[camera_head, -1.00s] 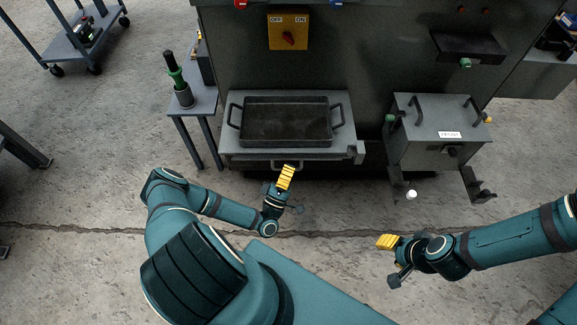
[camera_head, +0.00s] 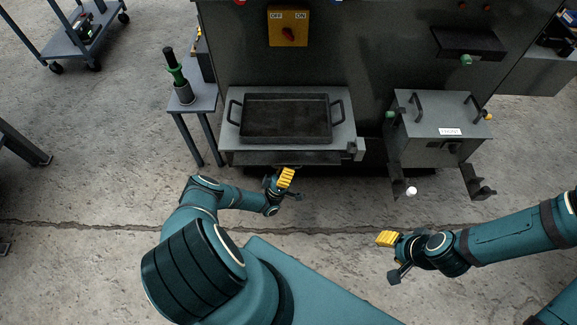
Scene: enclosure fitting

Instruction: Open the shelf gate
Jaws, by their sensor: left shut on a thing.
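The shelf (camera_head: 230,135) on the front of the dark cabinet carries a black tray (camera_head: 285,118) with two side handles. The shelf gate (camera_head: 260,158) shows as a dark strip along the shelf's front edge; how far it is swung is hard to tell. My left gripper (camera_head: 286,178) is at the middle of this front, shut on the gate's handle, which its yellow fingers hide. A small grey block (camera_head: 355,150) sits at the shelf's right front corner. My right gripper (camera_head: 386,240) is over the floor at lower right, apart from everything; its jaw gap is unclear.
A grey box marked FRONT (camera_head: 425,130) stands right of the shelf on brackets, with a white knob (camera_head: 411,191) below. A small side table (camera_head: 200,103) with a green-handled tool (camera_head: 175,68) stands left. An OFF/ON switch (camera_head: 288,28) is above. The floor in front is clear.

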